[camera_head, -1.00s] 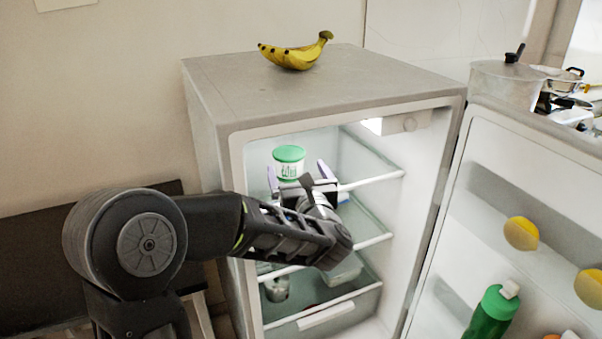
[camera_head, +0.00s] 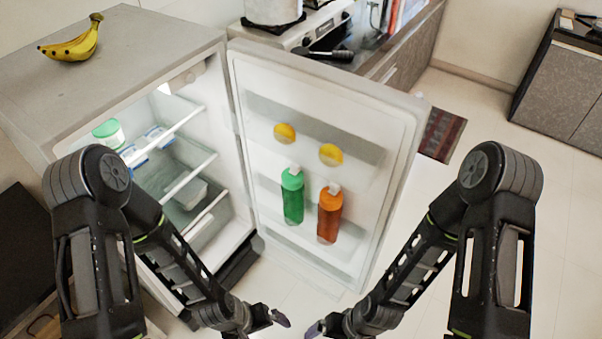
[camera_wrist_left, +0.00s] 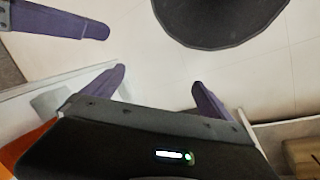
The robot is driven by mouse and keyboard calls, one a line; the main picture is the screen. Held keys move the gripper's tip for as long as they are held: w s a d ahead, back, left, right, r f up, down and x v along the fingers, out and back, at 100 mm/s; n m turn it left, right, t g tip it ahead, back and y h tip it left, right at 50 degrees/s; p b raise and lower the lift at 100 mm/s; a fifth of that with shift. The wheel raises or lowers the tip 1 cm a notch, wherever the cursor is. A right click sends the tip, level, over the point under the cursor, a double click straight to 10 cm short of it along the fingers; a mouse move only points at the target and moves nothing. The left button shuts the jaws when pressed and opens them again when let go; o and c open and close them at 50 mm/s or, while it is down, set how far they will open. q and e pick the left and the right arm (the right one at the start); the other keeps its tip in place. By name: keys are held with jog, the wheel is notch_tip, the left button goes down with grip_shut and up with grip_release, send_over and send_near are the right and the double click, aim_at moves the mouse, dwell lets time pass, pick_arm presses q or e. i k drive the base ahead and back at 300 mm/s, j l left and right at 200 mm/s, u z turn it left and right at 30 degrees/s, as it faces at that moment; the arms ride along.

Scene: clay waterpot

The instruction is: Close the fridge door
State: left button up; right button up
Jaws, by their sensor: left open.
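The grey fridge (camera_head: 150,45) stands at the left in the head view with its interior showing. Its door (camera_head: 300,100) is wide open, swung out to the right, with its inner side facing me. My left gripper (camera_head: 272,318) is low in the middle, in front of the fridge and apart from the door; its open, empty fingers show in the left wrist view (camera_wrist_left: 160,92). My right gripper (camera_head: 322,327) is close to the left one, below the door's lower edge; its jaws are too small to judge.
A green bottle (camera_head: 292,195), an orange bottle (camera_head: 330,213) and two yellow round things (camera_head: 285,133) are in the door. Bananas (camera_head: 70,45) lie on the fridge top. A counter (camera_head: 385,50) stands behind the door. Floor (camera_head: 560,230) is clear at the right.

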aim_at(378, 129)
jog(key=z, duration=0.55)
jog(key=l+z, duration=0.4)
jog(key=i+l+z, duration=0.55)
jog(key=l+z, duration=0.15)
jog(key=i+l+z, duration=0.3)
jog(key=i+l+u, duration=0.1)
jog(key=i+u, duration=0.3)
jog(key=i+l+u, duration=0.3)
jog(key=i+u, duration=0.3)
jog(key=u, duration=0.3)
jog(key=i+u, duration=0.2)
jog(key=u, duration=0.2)
jog(key=i+u, duration=0.15)
jog(key=u, duration=0.3)
jog(key=i+l+u, duration=0.15)
jog(key=u, duration=0.3)
jog(key=i+l+u, duration=0.1)
jog(key=u, duration=0.3)
jog(key=i+l+u, duration=0.1)
jog(key=l+u, duration=0.15)
jog(key=u, duration=0.2)
jog(key=i+l+u, duration=0.15)
jog(key=u, duration=0.25)
jog(key=i+l+u, duration=0.2)
jog(key=u, duration=0.25)
